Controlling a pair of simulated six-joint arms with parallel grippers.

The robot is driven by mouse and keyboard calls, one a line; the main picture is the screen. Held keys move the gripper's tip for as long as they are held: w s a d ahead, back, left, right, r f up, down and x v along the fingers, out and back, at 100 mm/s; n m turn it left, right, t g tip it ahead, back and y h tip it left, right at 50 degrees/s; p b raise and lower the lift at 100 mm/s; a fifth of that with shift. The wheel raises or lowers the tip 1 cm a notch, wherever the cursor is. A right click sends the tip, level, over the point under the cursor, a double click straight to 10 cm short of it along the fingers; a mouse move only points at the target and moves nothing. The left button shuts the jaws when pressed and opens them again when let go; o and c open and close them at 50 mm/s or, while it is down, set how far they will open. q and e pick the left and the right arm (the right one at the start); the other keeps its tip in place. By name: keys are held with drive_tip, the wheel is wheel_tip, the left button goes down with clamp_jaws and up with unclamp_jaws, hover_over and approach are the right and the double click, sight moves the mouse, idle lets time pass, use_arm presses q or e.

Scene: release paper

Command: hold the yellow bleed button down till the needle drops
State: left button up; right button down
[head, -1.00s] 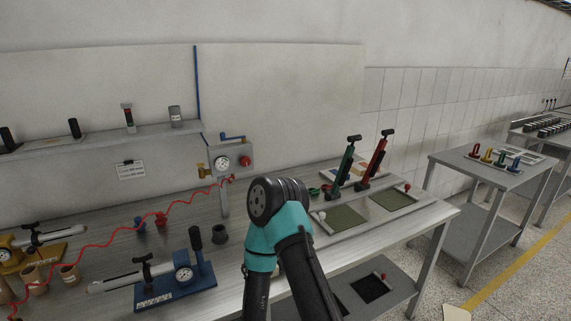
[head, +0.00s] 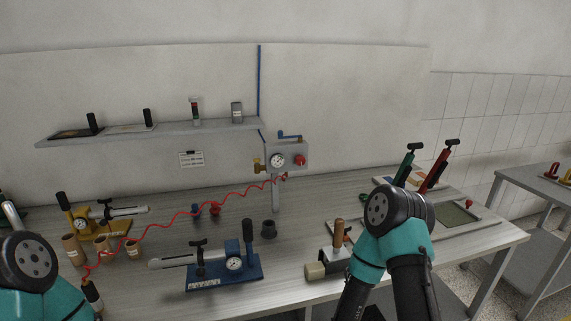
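A grey gauge box (head: 294,158) stands on a post at the back of the bench. It has a round white dial (head: 277,160), a red knob (head: 299,160) and a yellow-brass fitting (head: 258,165) on its left side. I cannot tell whether that fitting is the bleed button, and the needle is too small to read. Two bench devices also carry dials: one on a blue base (head: 225,276) and one on a yellow base (head: 100,229). My arm links show at the lower left and lower right, well apart from the gauge box. Neither gripper shows.
A coiled red hose (head: 140,233) runs across the bench from the box to the front left. Brown cylinders (head: 72,248) stand at the left. A wooden-handled tool (head: 338,233) lies beside my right arm. A shelf (head: 165,128) hangs above.

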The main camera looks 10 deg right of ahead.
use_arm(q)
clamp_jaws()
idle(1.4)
